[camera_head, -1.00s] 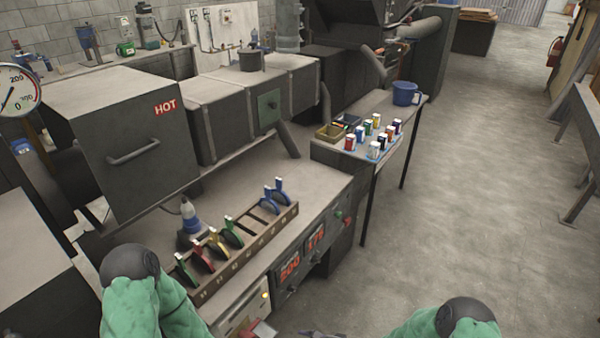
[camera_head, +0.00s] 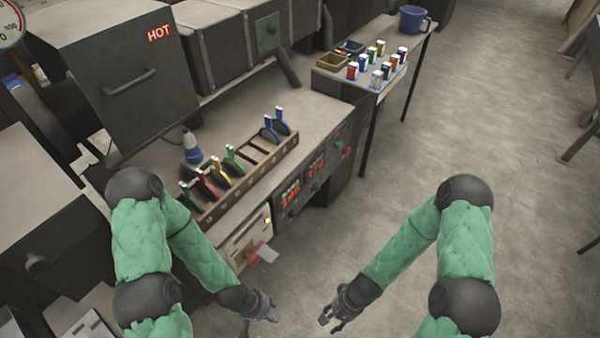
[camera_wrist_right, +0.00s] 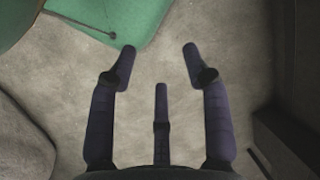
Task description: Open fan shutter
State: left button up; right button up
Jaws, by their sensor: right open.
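A dark green square plate with a small knob (camera_head: 268,31) is on the end face of the grey duct at the top of the head view; it may be the fan shutter, but I cannot tell its position. My left gripper (camera_head: 268,312) is low in the head view, in front of the bench and far from the plate; its jaw opening is unclear. My right gripper (camera_head: 328,320) is to its right, over the floor. In the right wrist view my right gripper (camera_wrist_right: 158,52) has its fingers spread, with nothing between them.
A dark oven marked HOT (camera_head: 120,75) stands left of the duct. A rack (camera_head: 250,172) of coloured-handled tools lies along the bench. Open floor lies to the right.

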aim_at(268, 28)
jog(key=i+l, duration=0.45)
jog(key=l, duration=0.3)
jog(key=i+l+u, duration=0.1)
jog(key=i+l, duration=0.35)
jog(key=l, duration=0.3)
jog(key=i+l+u, duration=0.1)
jog(key=i+l, duration=0.35)
jog(key=l, duration=0.3)
